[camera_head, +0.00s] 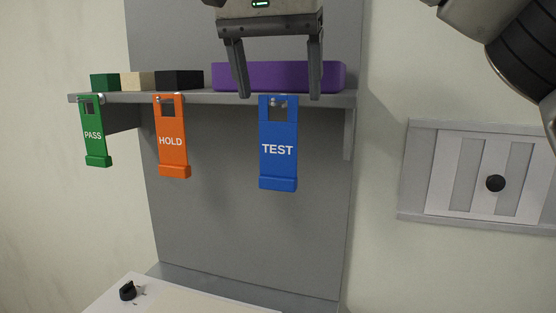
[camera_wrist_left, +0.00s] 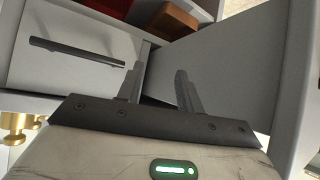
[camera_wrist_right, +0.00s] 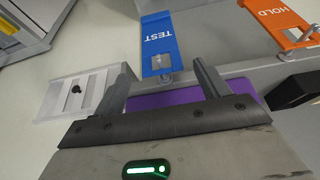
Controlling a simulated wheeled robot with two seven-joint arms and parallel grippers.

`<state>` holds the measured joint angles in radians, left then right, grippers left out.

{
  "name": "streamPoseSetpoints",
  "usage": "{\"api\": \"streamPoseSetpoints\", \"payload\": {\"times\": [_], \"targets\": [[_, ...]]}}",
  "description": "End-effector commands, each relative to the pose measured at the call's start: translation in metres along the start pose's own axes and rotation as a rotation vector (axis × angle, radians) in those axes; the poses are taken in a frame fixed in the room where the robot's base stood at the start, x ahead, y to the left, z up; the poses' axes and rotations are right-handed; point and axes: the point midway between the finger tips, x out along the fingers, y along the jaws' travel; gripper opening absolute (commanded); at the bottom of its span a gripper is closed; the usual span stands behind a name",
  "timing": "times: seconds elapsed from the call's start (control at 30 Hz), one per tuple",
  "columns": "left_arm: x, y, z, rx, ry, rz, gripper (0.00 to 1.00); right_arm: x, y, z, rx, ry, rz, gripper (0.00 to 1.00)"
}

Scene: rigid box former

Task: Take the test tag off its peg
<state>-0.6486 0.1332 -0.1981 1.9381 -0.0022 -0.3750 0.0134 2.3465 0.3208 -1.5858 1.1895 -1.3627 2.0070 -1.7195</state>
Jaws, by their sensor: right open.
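The blue test tag (camera_head: 278,150) hangs upright from a small peg (camera_head: 277,103) at the shelf's front edge in the head view. In the right wrist view the test tag (camera_wrist_right: 158,45) lies just beyond the gap between the fingers, with its peg (camera_wrist_right: 166,77) near the gap. My right gripper (camera_head: 277,96) is open and empty at the tag's top end, with one finger to each side of the tag's line. I cannot tell how far in front of the peg it is. My left gripper (camera_wrist_left: 160,70) is open and empty, facing a grey drawer front with a handle (camera_wrist_left: 75,52).
A green pass tag (camera_head: 93,132) and an orange hold tag (camera_head: 171,138) hang to the left. A purple tray (camera_head: 222,77) and several blocks stand on the grey shelf (camera_head: 130,97). A panel with a black knob (camera_head: 495,183) is on the right wall.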

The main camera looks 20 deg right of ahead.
Motion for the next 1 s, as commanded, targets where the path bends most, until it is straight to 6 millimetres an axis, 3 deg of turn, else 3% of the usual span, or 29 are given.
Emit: {"api": "streamPoseSetpoints", "payload": {"times": [0.33,0.67,0.87,1.0], "targets": [[-0.002,0.0,-0.003,0.0,0.003,0.001,0.36,0.044,-0.002,-0.001,0.001,-0.001,0.001,0.75],[-0.002,0.0,-0.003,0.0,0.005,0.0,0.36,0.052,-0.003,-0.001,0.0,0.0,-0.001,0.75],[-0.002,0.0,-0.003,0.0,0.005,0.0,0.36,0.052,-0.002,-0.001,0.0,0.0,-0.001,0.19],[-0.001,0.0,-0.002,0.0,0.003,0.0,0.36,0.052,-0.002,-0.001,0.0,0.0,-0.001,0.16]]}}
